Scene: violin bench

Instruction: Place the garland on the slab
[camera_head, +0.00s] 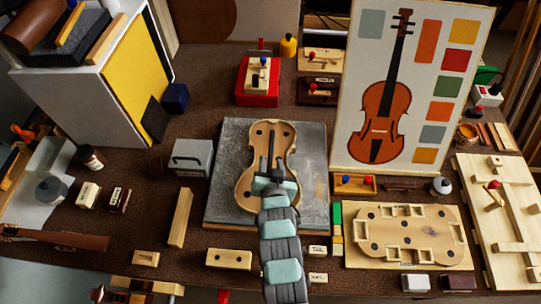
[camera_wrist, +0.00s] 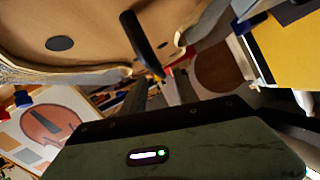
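The garland (camera_head: 246,187), a pale violin-shaped wooden piece with dark round holes, lies lengthwise over the grey slab (camera_head: 308,190) in the head view. Whether it touches the slab I cannot tell. A dark bar runs along its middle. My gripper (camera_head: 270,161) is over the garland's centre, fingers apart on either side of the bar. In the wrist view the garland (camera_wrist: 95,25) fills the upper left, and the dark bar (camera_wrist: 142,42) reaches toward my gripper (camera_wrist: 162,78). The fingers look open there, with a gap between them. Their contact with the bar is unclear.
A grey metal block (camera_head: 191,158) stands close left of the slab and a wooden bar (camera_head: 180,218) lies beside it. A wooden mould board (camera_head: 408,236) lies to the right. The violin poster (camera_head: 407,85) stands behind. A white cabinet (camera_head: 75,105) is at the left.

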